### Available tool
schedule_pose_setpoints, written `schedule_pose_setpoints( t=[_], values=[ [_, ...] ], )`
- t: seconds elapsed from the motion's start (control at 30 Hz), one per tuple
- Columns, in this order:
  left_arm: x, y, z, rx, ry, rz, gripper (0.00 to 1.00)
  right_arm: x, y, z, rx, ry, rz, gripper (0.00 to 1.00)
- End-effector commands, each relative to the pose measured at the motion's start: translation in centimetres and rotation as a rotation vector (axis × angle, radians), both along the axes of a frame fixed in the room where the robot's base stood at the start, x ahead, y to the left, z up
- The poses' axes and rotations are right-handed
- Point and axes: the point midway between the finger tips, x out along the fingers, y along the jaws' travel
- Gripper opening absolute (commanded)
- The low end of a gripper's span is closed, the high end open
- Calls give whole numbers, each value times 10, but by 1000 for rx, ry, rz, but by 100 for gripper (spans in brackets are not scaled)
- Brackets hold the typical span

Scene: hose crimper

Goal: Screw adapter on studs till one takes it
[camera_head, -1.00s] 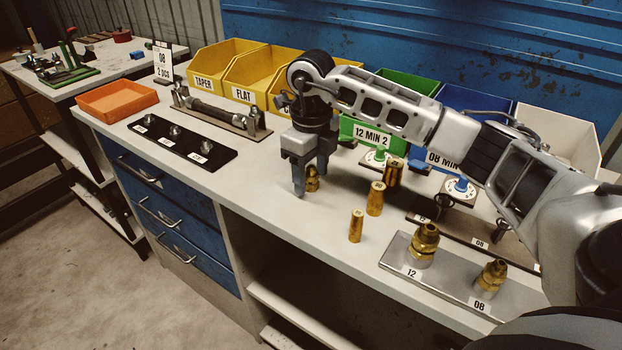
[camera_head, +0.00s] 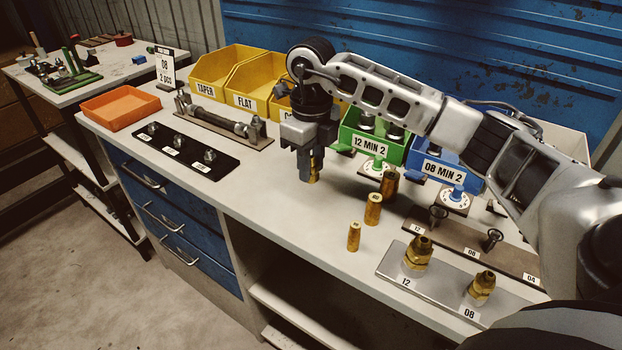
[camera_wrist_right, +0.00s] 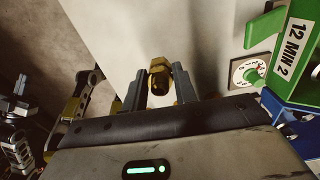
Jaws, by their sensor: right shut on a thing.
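My right gripper (camera_head: 309,172) points down over the bench and is shut on a brass adapter (camera_head: 314,173). The adapter also shows between the fingers of my right gripper (camera_wrist_right: 160,78) in the wrist view. I cannot tell whether it touches the bench top. A black plate (camera_head: 196,146) to the left carries three labelled metal studs: the left stud (camera_head: 152,128), the middle stud (camera_head: 178,138) and the right stud (camera_head: 209,155). The labels are too small to read.
Several brass pieces (camera_head: 373,209) stand to the right of my gripper. A metal plate (camera_head: 440,288) holds two fittings marked 12 and 08. A hose stand (camera_head: 220,127), yellow bins (camera_head: 215,92), a green bin (camera_head: 368,146) and an orange tray (camera_head: 120,107) line the bench. Bench between gripper and black plate is clear.

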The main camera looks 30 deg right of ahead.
Motion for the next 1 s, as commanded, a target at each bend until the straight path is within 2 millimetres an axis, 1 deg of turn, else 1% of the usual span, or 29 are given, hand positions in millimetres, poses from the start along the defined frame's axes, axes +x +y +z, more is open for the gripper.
schedule_pose_setpoints(
  t=[0.03, 0.2, 0.5, 0.57, 0.63, 0.67, 0.77, 0.87, 0.9, 0.97, 1.0],
  values=[
    [0, 0, 8, 0, 0, 0, 0, 0, 0, 10, -1, -1, 0, 0],
    [0, 0, 17, 0, 1, 0, 0, 0, 0, 23, 0, 0, 0, 0],
    [0, 0, 15, 0, 1, 0, 0, 0, 0, 21, 0, 0, 5, 0],
    [0, 0, 15, 1, 1, -1, 0, -1, 2, 21, 0, 0, 31, 0],
    [0, 0, 14, 3, 1, 0, 0, -3, 5, 21, -1, -1, 109, 0],
    [0, 1, 13, 3, 2, 0, 0, -4, 8, 20, -1, -2, 162, 0],
    [-1, 2, 10, 9, 5, 0, 0, -10, 20, 19, -4, -3, 420, 0],
    [-1, 3, 6, 16, 9, 1, 0, -20, 36, 17, -8, -5, 776, 0],
    [-1, 3, 4, 19, 11, 0, 0, -25, 42, 16, -10, -4, 931, 0],
    [-2, 4, 2, 23, 13, 1, 0, -32, 52, 14, -11, -4, 1164, 0],
    [-2, 4, 0, 25, 14, 1, 0, -37, 58, 13, -11, -4, 1318, 0]
  ],
)
